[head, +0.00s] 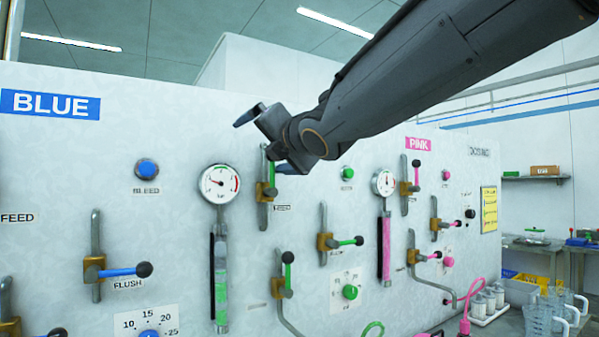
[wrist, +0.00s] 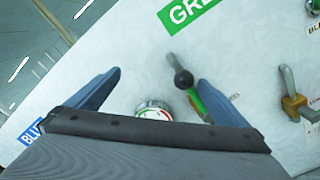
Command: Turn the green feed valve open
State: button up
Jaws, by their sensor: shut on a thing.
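The green feed valve (head: 265,190) is on the white panel, right of the left-hand gauge, with a brass body on an upright grey pipe. Its green handle (head: 272,170) points up, about in line with the pipe; its upper end is partly hidden by my gripper (head: 266,143). In the wrist view, the handle (wrist: 197,100) with its black knob lies against the right finger of my gripper (wrist: 160,77). The gripper is shut on the handle, though the left finger looks well apart from it in that view.
A gauge (head: 220,184) with a green-filled sight tube stands left of the valve. Other green valves (head: 345,242) and (head: 287,275) are nearby on the panel. A blue flush valve (head: 120,271) is at left and pink valves (head: 415,180) at right.

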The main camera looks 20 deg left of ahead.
jog(key=shift+w+a+f, duration=0.45)
jog(key=shift+w+a, duration=0.1)
jog(key=shift+a, duration=0.05)
jog(key=shift+w+d+f+b, duration=0.25)
jog(key=shift+w+f+b, duration=0.1)
jog(key=shift+f, duration=0.15)
jog(key=shift+w+d, duration=0.1)
jog(key=shift+d, duration=0.05)
jog(key=v, duration=0.9)
dwell(0.3)
